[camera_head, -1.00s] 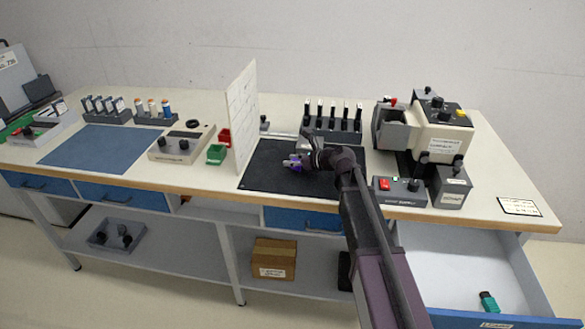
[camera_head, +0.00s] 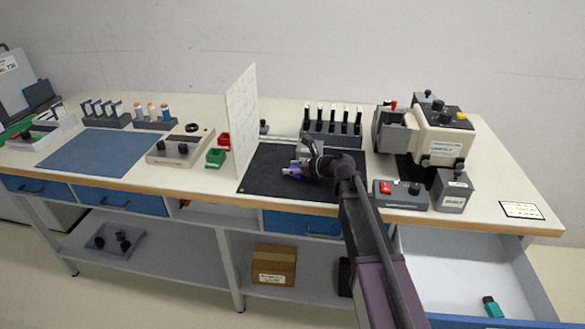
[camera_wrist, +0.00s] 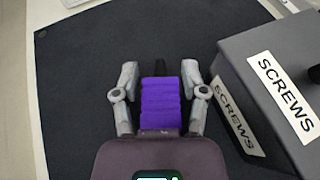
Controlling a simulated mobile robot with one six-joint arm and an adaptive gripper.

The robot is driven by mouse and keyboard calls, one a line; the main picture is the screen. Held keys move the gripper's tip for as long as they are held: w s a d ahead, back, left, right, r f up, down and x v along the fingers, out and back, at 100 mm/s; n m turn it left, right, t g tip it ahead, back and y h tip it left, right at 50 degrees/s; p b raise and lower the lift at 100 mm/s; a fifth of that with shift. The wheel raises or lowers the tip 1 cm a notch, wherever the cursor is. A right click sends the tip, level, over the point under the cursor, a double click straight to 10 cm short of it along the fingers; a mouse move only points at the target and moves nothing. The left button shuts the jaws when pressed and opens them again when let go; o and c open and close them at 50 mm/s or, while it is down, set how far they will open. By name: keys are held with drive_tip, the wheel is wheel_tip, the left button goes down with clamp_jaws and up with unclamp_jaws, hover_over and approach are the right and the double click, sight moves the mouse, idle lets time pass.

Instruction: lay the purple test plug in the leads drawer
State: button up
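The purple test plug (camera_wrist: 160,105) shows in the wrist view over the black mat, lengthwise between the two fingers of my gripper (camera_wrist: 160,78). One finger is on each side, very close to it. I cannot tell whether they press on it. In the head view my gripper (camera_head: 298,168) is low over the black mat (camera_head: 262,178), with a bit of purple showing and the rest hidden by the gripper. The open drawer (camera_head: 450,262) at the lower right is pulled out of the bench and holds a green plug (camera_head: 491,306). Its front label is too small to read.
A grey box labelled SCREWS (camera_wrist: 270,75) stands close to the right of my gripper. A white upright panel (camera_head: 242,120) borders the mat's left. A control box with a red switch (camera_head: 402,195) and a beige machine (camera_head: 440,135) stand right. Most of the drawer floor is free.

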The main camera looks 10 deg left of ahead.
drive_tip(key=shift+r, duration=0.15)
drive_tip(key=shift+r, duration=0.1)
drive_tip(key=p+v, duration=0.5)
drive_tip(key=v, duration=0.7)
idle(0.6)
